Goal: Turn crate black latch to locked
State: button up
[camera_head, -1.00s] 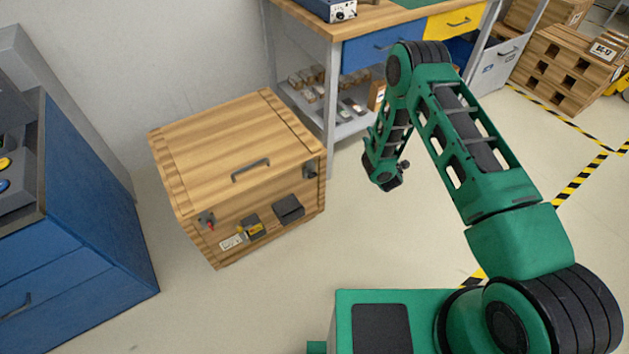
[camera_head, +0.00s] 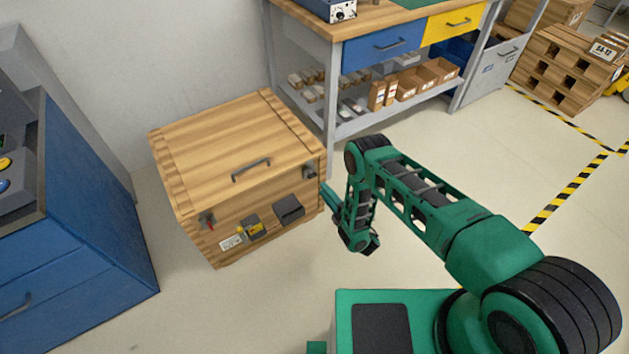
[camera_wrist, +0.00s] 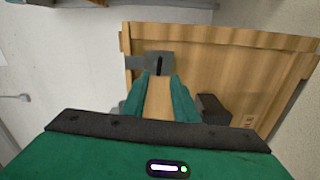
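The wooden crate (camera_head: 235,150) stands on the floor with its lid down; it also fills the upper right of the wrist view (camera_wrist: 225,70). Its black latch (camera_head: 309,171) is at the upper right of the front face. In the wrist view the latch (camera_wrist: 158,65) shows as a short dark bar on a grey plate. A second latch with a red part (camera_head: 208,221) is at the front's left. My gripper (camera_wrist: 160,80) is open, with bare wood between its green fingers. The fingertips are close to the latch; contact cannot be told. In the head view my gripper (camera_head: 328,193) is by the crate's right front corner.
A dark box (camera_head: 289,209) and a yellow-black part (camera_head: 252,226) protrude from the crate's front. A blue cabinet (camera_head: 80,225) stands left. A workbench (camera_head: 335,85) with shelf boxes stands behind. The floor in front of the crate is free.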

aim_at(313, 177)
jog(key=x, duration=0.7)
jog(key=shift+w+a, duration=0.2)
jog(key=shift+w, duration=0.05)
grip_shut()
jog(key=shift+a+r, duration=0.1)
jog(key=shift+a, duration=0.05)
